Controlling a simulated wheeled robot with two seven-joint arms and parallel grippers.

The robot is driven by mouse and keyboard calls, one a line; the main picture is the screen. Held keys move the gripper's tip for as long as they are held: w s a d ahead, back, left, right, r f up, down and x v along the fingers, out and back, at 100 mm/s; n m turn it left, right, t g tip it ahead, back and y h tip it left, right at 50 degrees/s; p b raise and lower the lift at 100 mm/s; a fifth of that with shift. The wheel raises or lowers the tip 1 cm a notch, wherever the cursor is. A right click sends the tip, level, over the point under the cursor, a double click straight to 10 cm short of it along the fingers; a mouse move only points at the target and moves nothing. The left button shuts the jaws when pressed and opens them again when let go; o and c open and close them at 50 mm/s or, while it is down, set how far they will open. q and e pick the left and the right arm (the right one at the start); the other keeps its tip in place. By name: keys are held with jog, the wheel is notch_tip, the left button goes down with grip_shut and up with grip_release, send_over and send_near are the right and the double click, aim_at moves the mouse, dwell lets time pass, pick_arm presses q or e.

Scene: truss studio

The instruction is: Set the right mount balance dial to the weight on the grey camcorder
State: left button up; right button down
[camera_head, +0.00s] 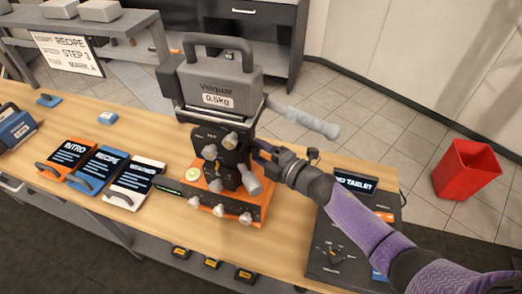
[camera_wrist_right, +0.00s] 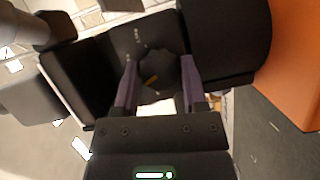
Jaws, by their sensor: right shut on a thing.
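The grey camcorder (camera_head: 215,88) sits on top of a black tripod-style head (camera_head: 222,150) with an orange base (camera_head: 232,200). Its label reads "Velquar" and "0.5kg". My right gripper (camera_head: 262,153) reaches the head's right side from the right. In the right wrist view the purple fingers (camera_wrist_right: 158,88) are shut on a dark round dial (camera_wrist_right: 158,70) with a small orange-tan mark. Faint white markings stand on the black face beside the dial, too small to read. In the head view my gripper hides the dial. My left gripper is not in view.
A grey pan handle (camera_head: 305,122) sticks out right of the camcorder. Intro, recipe and weather-like cards (camera_head: 100,168) lie left on the wooden table. A black control panel (camera_head: 350,245) stands right, under my forearm. A red bin (camera_head: 465,168) stands on the floor.

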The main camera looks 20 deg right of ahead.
jog(key=shift+c, duration=0.7)
grip_release()
jog(key=p+v, duration=0.1)
jog(key=v, duration=0.9)
